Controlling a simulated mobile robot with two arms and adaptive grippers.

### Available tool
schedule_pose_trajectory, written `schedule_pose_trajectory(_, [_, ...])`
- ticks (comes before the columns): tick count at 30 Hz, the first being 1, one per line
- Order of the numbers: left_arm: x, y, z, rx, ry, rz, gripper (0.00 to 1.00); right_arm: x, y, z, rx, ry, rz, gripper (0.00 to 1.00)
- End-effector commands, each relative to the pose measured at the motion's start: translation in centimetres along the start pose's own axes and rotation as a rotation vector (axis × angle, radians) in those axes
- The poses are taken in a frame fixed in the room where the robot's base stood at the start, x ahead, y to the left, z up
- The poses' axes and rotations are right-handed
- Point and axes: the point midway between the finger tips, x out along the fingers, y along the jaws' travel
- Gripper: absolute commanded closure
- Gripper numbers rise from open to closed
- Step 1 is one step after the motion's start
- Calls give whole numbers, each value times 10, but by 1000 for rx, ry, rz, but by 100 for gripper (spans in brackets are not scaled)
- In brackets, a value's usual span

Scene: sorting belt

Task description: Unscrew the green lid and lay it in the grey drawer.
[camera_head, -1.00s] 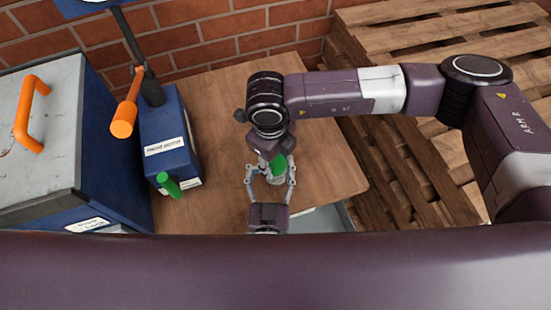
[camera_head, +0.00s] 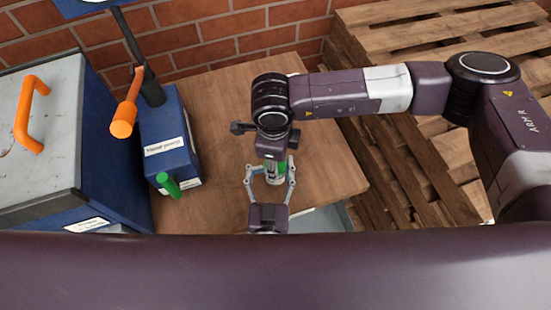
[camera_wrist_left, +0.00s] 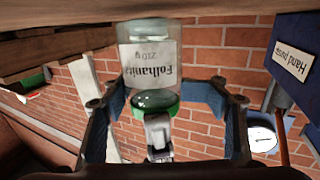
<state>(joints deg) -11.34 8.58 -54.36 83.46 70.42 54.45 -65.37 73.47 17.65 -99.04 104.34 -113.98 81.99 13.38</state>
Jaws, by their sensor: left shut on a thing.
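A clear jar (camera_wrist_left: 150,55) with a white label stands on the table, upside down in the left wrist view. Its green lid (camera_wrist_left: 160,108) is on its upper end. My left gripper (camera_head: 270,180) comes from the front, its two fingers shut on the jar's sides. My right gripper (camera_head: 272,150) is above the jar, at the lid. A grey finger of it (camera_wrist_left: 157,135) shows against the lid; its grip is mostly hidden. A grey edge that looks like the drawer (camera_head: 325,218) shows at the table's front right, mostly hidden.
A blue hand pump box (camera_head: 170,130) with an orange-handled lever (camera_head: 124,118) and a green knob (camera_head: 168,184) stands left of the jar. A grey-topped blue case (camera_head: 45,120) is at far left. Wooden pallets (camera_head: 440,60) lie at right. The table behind the jar (camera_head: 220,95) is clear.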

Motion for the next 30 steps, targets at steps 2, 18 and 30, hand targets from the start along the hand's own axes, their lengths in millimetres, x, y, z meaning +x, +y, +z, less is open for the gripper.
schedule_pose_trajectory(2, [1, 1, -1, -5, 2, 1, 89, 0, 1, 1, -53, -8, 2, 94])
schedule_pose_trajectory(18, [1, 2, -2, -6, 2, 3, 89, -1, 2, 2, -247, -29, 4, 95])
schedule_pose_trajectory(30, [1, 3, -2, -8, 3, 5, 89, -1, 4, 3, -584, -62, 6, 95])
